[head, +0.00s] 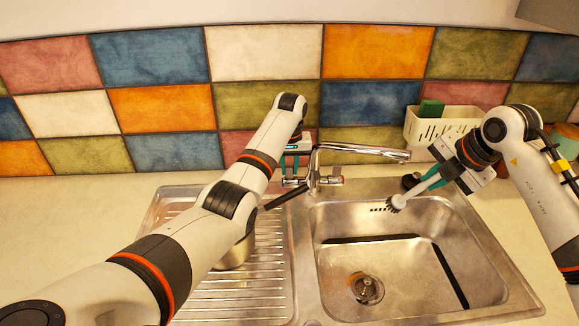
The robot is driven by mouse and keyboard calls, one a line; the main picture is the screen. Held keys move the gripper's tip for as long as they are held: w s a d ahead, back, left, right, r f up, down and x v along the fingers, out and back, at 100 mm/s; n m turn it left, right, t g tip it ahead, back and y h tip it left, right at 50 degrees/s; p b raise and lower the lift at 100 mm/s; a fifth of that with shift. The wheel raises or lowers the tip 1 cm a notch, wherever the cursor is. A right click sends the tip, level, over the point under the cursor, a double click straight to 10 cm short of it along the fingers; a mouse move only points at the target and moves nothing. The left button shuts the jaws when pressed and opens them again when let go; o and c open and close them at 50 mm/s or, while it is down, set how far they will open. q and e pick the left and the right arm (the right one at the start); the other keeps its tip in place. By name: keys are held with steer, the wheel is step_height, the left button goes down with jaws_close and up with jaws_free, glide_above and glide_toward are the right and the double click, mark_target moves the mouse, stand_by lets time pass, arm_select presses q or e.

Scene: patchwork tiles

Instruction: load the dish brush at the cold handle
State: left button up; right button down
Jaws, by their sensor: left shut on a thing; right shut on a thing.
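The tap (314,172) stands behind the sink, with its spout reaching right over the basin. It has a left handle (291,182) and a right handle (336,181); no cold marking is readable. My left gripper (292,176) reaches down from above and is shut at the left handle, its teal fingers partly hidden by my arm. The grey dish brush (414,192) is tilted, its pale bristle head (397,202) low and to the left over the basin's back right corner. My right gripper (433,179) is shut on the brush's handle.
The steel sink basin (400,270) is empty with a drain. A metal pot (237,254) with a dark handle (287,196) stands on the drainboard (215,295), partly behind my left arm. A cream caddy (440,127) with a green sponge (431,108) is at the tiled wall.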

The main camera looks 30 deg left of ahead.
mark_target(290, 181)
arm_select(q)
steer(key=o, duration=1)
steer(key=r, duration=1.2)
steer(key=shift+s+d, duration=0.3)
steer(key=shift+s, duration=0.1)
steer(key=shift+f+b, duration=0.95)
arm_select(e)
steer(key=s+d, duration=0.5)
steer(key=d, duration=0.1)
steer(key=shift+d, duration=0.15)
